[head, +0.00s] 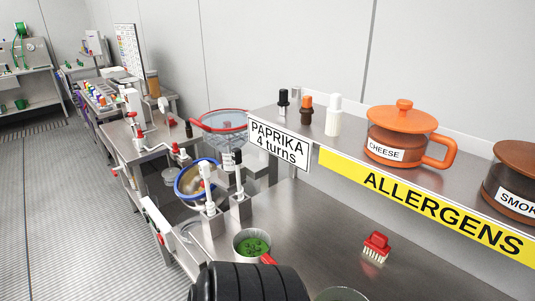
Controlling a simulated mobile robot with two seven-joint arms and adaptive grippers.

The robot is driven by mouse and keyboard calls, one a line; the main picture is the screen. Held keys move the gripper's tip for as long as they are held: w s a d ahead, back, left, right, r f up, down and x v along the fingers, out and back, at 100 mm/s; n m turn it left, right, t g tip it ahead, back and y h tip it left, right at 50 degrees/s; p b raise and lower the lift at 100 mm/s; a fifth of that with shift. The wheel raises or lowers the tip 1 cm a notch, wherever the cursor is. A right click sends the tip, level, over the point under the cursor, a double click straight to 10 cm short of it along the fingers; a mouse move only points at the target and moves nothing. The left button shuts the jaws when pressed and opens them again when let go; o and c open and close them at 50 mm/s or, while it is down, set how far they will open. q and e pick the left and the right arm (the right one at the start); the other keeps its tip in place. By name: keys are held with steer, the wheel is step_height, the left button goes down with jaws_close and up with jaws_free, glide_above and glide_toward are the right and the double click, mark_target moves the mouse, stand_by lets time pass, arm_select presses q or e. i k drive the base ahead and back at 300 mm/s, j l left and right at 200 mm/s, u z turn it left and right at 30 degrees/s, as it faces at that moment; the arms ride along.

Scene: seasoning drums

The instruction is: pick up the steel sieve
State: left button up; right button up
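No object shows clearly as the steel sieve. A red-rimmed round vessel (222,117) with a pale, see-through bowl stands at the back beside the shelf; I cannot tell whether it is meshed. A round steel-coloured rim (340,293) is cut off by the bottom edge, so its kind cannot be told. A small metal cup (252,245) with green contents and a red handle stands on the steel counter. Neither gripper is in view. A ribbed black shape (250,283) at the bottom covers part of the counter.
A raised shelf (345,150) holds an orange CHEESE pot (400,134), a brown pot (513,180) and small shakers. A red brush (376,246) lies on the counter. Bare counter (325,235) lies between cup and brush.

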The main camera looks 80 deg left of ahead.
mark_target(250, 245)
steer(key=u, duration=1.65)
